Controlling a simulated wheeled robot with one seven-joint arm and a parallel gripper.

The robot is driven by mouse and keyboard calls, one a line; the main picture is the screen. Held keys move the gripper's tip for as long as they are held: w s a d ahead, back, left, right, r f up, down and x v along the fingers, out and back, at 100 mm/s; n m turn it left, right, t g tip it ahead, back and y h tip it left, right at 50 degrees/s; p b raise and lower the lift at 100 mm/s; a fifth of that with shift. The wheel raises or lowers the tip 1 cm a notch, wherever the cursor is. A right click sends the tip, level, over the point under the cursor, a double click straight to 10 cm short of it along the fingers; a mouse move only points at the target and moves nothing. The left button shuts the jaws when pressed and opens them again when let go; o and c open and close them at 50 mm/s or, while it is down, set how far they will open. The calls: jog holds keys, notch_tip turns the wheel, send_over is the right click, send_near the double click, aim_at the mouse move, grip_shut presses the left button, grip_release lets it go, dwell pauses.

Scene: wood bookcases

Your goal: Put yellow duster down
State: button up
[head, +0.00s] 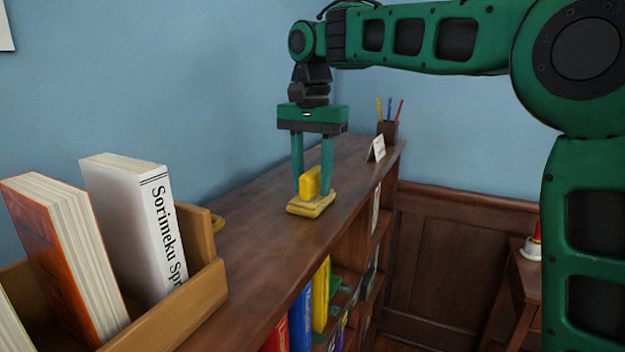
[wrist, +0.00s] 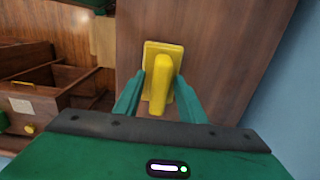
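The yellow duster (head: 310,206) sits flat on the bookcase's wooden top (head: 262,233), its upright handle pointing up. My gripper (head: 312,190) is above it, pointing down, with one green finger on each side of the handle. In the wrist view the duster (wrist: 160,80) lies between the fingertips (wrist: 161,77), and small gaps show between the fingers and the handle. The gripper looks open around the handle. The duster's underside is hidden.
A wooden book box (head: 207,290) with several books stands at the near left. A pencil cup (head: 388,131) and a small white card (head: 376,149) stand at the far end. Books (head: 301,318) fill shelves below. A blue wall runs behind. The top around the duster is clear.

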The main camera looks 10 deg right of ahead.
aim_at(312, 170)
notch_tip(312, 170, up, 12)
dwell(0.7)
jog(key=shift+r, duration=0.1)
jog(key=s+d+f, duration=0.5)
jog(key=d+f, duration=0.2)
jog(key=d, duration=0.4)
jog(key=s+d+f, duration=0.5)
jog(key=d+f, duration=0.2)
jog(key=d, duration=0.4)
jog(key=s+d+f, duration=0.5)
jog(key=s+f, duration=0.4)
jog(key=s, duration=0.2)
jog(key=s+d+f, duration=0.5)
jog(key=s+f, duration=0.5)
jog(key=s, duration=0.1)
jog(key=shift+d, duration=0.25)
